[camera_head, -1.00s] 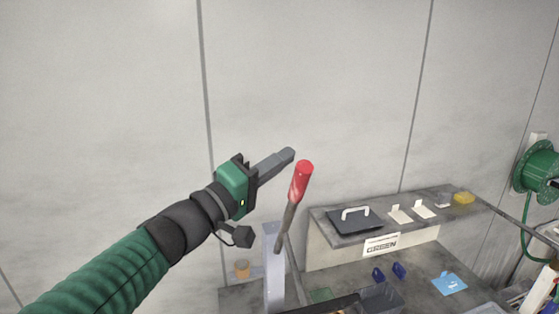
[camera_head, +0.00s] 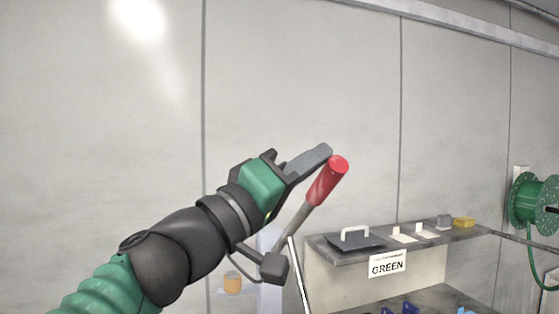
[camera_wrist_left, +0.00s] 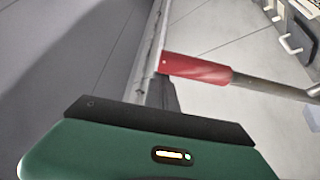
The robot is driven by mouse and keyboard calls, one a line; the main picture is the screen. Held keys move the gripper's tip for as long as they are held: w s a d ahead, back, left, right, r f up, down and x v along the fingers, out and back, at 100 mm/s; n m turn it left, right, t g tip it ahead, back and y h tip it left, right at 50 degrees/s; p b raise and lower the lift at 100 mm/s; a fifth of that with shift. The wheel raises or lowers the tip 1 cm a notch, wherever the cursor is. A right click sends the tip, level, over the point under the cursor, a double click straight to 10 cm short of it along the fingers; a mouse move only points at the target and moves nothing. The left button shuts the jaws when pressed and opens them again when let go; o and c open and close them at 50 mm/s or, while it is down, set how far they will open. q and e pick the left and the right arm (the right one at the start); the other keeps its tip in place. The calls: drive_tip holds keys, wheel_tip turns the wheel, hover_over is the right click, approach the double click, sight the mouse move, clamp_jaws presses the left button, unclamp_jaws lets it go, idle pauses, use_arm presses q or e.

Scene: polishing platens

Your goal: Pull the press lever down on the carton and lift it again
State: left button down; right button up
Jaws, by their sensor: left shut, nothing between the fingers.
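The press lever has a red handle (camera_head: 328,180) on a grey rod that slants down and left in the head view. The red handle also shows in the left wrist view (camera_wrist_left: 197,69), with its rod running right. The pale press post (camera_head: 270,272) stands behind my wrist, partly hidden. My left gripper (camera_head: 322,156) is shut and empty. Its fingers lie right beside the handle's upper end, on its left side; I cannot tell whether they touch. The carton is not visible. My right gripper is not in view.
A green hose reel (camera_head: 533,200) hangs at the right. An orange cup (camera_head: 232,282) shows at lower left. The wall above is clear.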

use_arm(q)
drive_tip(key=s+d+f+m+g+h+b, duration=0.1)
drive_tip(key=s+f+m+b, duration=0.2)
drive_tip(key=f+b, duration=0.5)
drive_tip(key=s+d+f+m+g+h+b, duration=0.1)
drive_tip(key=s+f+m+g+h+b, duration=0.1)
drive_tip(key=f+b, duration=0.7)
drive_tip(key=s+d+f+m+g+h+b, duration=0.1)
drive_tip(key=s+f+m+b, duration=0.3)
drive_tip(key=b, duration=1.5)
drive_tip(key=shift+s+d+f+m+g+h, duration=0.35)
drive_tip(key=shift+f+m+g, duration=0.4)
drive_tip(key=shift+f, duration=1.6)
drive_tip(key=shift+r, duration=0.15)
